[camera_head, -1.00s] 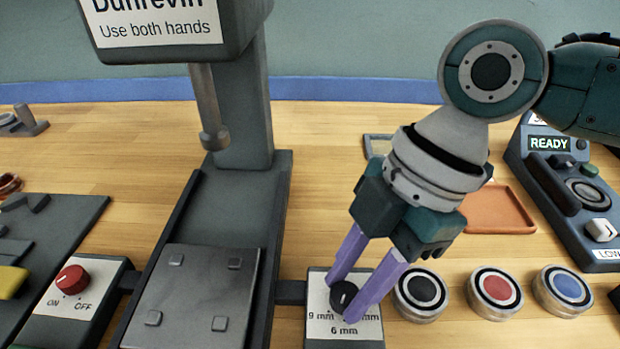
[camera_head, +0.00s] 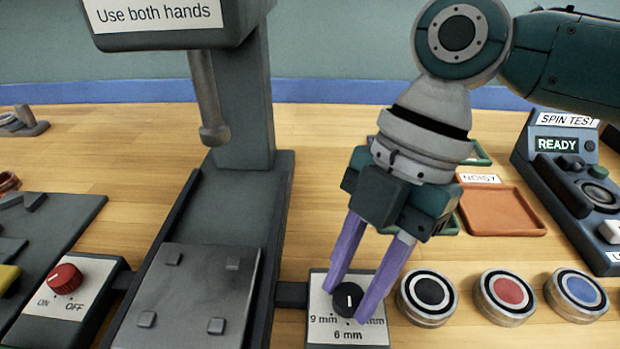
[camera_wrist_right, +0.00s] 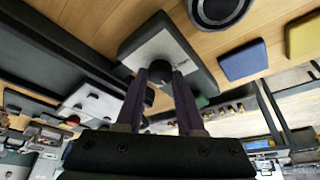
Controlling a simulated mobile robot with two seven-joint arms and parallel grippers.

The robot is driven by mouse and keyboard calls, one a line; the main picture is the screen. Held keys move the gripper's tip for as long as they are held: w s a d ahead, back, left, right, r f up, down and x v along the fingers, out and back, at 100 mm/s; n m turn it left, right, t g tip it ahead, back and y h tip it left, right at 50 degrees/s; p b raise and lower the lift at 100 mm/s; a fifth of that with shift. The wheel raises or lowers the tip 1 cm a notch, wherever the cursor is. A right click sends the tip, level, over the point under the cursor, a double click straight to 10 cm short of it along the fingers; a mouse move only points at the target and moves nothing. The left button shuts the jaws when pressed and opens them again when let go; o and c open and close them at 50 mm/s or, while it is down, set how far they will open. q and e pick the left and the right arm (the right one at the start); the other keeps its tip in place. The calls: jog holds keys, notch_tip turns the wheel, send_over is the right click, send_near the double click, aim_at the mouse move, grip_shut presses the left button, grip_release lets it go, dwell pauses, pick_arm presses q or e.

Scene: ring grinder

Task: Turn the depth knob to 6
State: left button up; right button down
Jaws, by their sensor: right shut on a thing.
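The depth knob (camera_head: 345,294) is a round black knob with a white mark, on a white plate (camera_head: 333,331). The plate reads 9 mm at the left and 6 mm at the bottom; the right label is partly hidden by a finger. The white mark stands about upright, in line with the 6 mm label; I cannot tell which end is the pointer. My right gripper (camera_head: 346,305) has its two purple fingers shut on the knob from either side. The knob also shows between the fingers in the right wrist view (camera_wrist_right: 160,70). My left gripper is not in view.
The press with its grey base plate (camera_head: 195,295) stands left of the knob. A red ON/OFF knob (camera_head: 65,279) is further left. Black (camera_head: 429,293), red (camera_head: 507,292) and blue (camera_head: 578,290) round buttons sit close at the right. An orange tray (camera_head: 503,210) lies behind.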

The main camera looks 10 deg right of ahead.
jog(key=c, duration=0.5)
grip_release()
jog(key=shift+r, duration=0.1)
jog(key=v, duration=1)
